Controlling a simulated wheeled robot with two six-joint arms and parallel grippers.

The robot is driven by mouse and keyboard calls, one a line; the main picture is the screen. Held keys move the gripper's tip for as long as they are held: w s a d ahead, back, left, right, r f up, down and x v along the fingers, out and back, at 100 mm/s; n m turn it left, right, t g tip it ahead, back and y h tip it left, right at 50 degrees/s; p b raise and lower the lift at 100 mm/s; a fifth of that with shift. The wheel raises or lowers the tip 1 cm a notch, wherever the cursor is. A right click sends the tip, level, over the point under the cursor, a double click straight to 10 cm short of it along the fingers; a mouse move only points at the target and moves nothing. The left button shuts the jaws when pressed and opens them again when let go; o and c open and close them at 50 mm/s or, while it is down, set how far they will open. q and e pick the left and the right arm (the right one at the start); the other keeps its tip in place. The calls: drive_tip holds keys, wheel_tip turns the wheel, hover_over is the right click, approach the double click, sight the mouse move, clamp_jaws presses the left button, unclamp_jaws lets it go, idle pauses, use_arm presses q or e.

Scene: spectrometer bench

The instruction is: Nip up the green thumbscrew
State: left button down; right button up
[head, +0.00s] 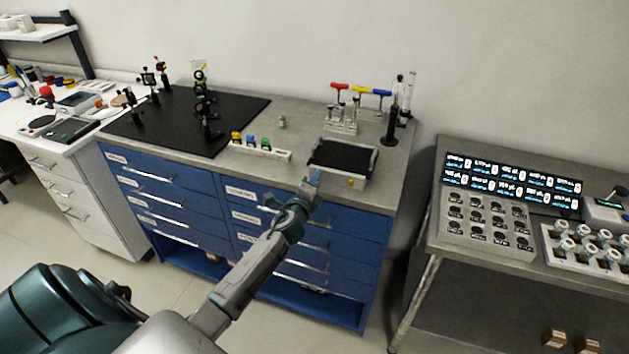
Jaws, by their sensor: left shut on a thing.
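My left gripper (314,181) reaches in from below, its tips at the front left of a low black-topped unit (366,178) with a pale frame. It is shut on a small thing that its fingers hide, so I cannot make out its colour. A yellow knob (351,184) shows on the unit's front, right of my gripper. A small green piece (265,143) stands in a white holder (277,154) beside blue and yellow ones, left of my gripper; I cannot tell whether it is a thumbscrew. My right gripper is out of view.
A black optics board (245,113) with posts fills the bench's left side. Behind the unit are red, yellow and blue-handled tools in a stand (341,127) and a dark post (391,125). Blue drawers (180,188) are below. A cart (428,233) stands right, across a gap.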

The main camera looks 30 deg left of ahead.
use_arm(q)
drive_tip(key=c, duration=1.4)
unclamp_jaws()
drive_tip(key=shift+d, duration=0.1)
drive_tip(key=shift+f, duration=0.1)
